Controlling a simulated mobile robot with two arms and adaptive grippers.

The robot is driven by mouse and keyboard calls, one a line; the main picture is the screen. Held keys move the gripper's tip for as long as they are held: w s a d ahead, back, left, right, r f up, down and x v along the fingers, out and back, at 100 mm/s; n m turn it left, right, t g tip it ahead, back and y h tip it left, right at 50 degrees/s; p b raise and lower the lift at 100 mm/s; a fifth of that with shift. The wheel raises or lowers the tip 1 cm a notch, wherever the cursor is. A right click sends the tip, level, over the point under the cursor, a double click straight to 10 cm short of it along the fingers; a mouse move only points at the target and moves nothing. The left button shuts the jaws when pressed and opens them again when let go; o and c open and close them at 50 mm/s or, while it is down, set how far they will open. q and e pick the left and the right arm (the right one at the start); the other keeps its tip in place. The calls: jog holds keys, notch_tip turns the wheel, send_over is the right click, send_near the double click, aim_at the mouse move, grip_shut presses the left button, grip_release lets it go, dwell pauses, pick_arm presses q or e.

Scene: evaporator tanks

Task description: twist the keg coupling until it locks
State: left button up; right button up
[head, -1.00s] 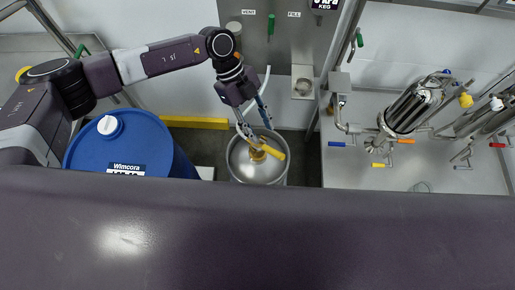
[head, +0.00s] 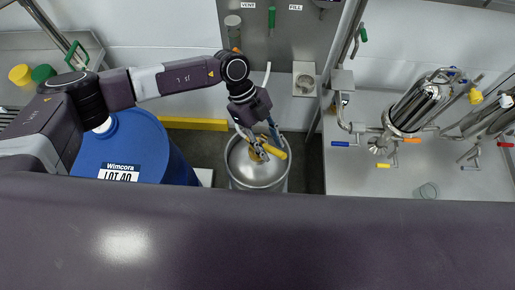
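The keg (head: 256,180) is a round silver vessel standing on the dark floor at the middle of the head view. The keg coupling (head: 273,152) sits near the centre of its top and shows a yellow handle and a brassy part. My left gripper (head: 269,150) reaches down over the coupling from above. Its two fingers lie on either side of the yellow handle and hide part of the coupling. I cannot tell whether they press on it. My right gripper is not in view.
A blue drum (head: 174,150) labelled Wimcora stands left of the keg. A grey panel (head: 290,45) with VENT and FILL labels is behind. Right of the keg is a pale surface with steel pipework (head: 408,112) and coloured valve handles. A yellow bar (head: 195,123) runs low along the wall.

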pick_arm(q)
jog(key=shift+c, duration=0.2)
grip_shut()
jog(key=shift+s+a+m+b, duration=0.1)
jog(key=shift+m+b, duration=0.25)
jog(key=shift+m, duration=0.15)
jog(key=shift+s+a+m+g+y, duration=0.1)
jog(key=shift+m+g+y, duration=0.2)
jog(key=shift+s+a+m+g+y+b, duration=0.25)
jog(key=shift+m+y+b, duration=0.2)
jog(key=shift+m, duration=0.25)
